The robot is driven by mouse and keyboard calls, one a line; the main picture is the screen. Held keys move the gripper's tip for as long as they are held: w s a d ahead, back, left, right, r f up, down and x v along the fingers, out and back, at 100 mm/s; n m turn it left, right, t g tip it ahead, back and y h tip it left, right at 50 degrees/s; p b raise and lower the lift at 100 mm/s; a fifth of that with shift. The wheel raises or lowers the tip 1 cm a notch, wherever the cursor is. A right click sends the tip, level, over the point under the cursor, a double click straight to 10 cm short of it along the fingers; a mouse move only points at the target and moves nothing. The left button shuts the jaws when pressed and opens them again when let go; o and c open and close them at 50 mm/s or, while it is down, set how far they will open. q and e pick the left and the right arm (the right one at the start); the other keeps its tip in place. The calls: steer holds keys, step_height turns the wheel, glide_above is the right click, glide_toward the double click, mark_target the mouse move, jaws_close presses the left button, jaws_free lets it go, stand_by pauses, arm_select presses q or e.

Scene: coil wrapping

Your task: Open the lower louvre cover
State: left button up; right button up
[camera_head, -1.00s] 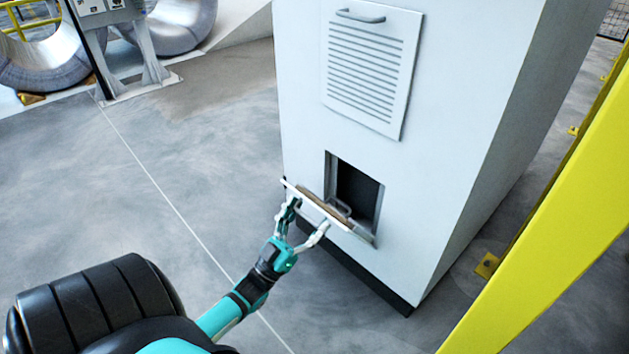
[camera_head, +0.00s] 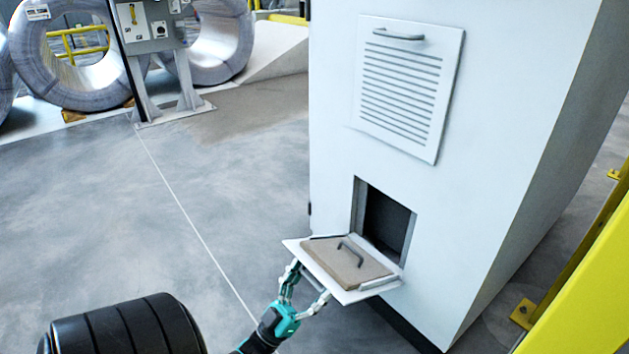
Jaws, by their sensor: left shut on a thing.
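The lower louvre cover (camera_head: 312,257) is swung down and out from the lower part of the white cabinet, close to level. Its upturned inner face carries a brown panel (camera_head: 340,262) with a small dark handle. Behind it the dark rectangular opening (camera_head: 385,225) is uncovered. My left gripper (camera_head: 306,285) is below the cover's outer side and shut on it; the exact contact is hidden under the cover. My right gripper is not in view.
The upper louvre cover (camera_head: 408,88), with a handle at its top, is closed on the white cabinet (camera_head: 500,150). A yellow post (camera_head: 590,290) stands at the right. Wire coils (camera_head: 75,60) and a control box (camera_head: 148,25) are at the back left. Floor left of the cabinet is clear.

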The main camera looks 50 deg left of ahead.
arm_select(q)
steer(key=f, duration=0.1)
steer(key=f+b, duration=0.1)
steer(key=f, duration=0.1)
steer(key=f+b, duration=0.1)
steer(key=f, duration=0.1)
steer(key=shift+s+d, duration=0.15)
steer(key=shift+s, duration=0.1)
steer(key=shift+w+f+b, duration=0.15)
steer(key=shift+f+b, duration=1.1)
steer(key=shift+f, duration=0.5)
steer(key=o, duration=1.6)
steer(key=shift+w+d, duration=0.1)
steer(key=shift+d, duration=0.05)
steer(key=shift+c, duration=0.2)
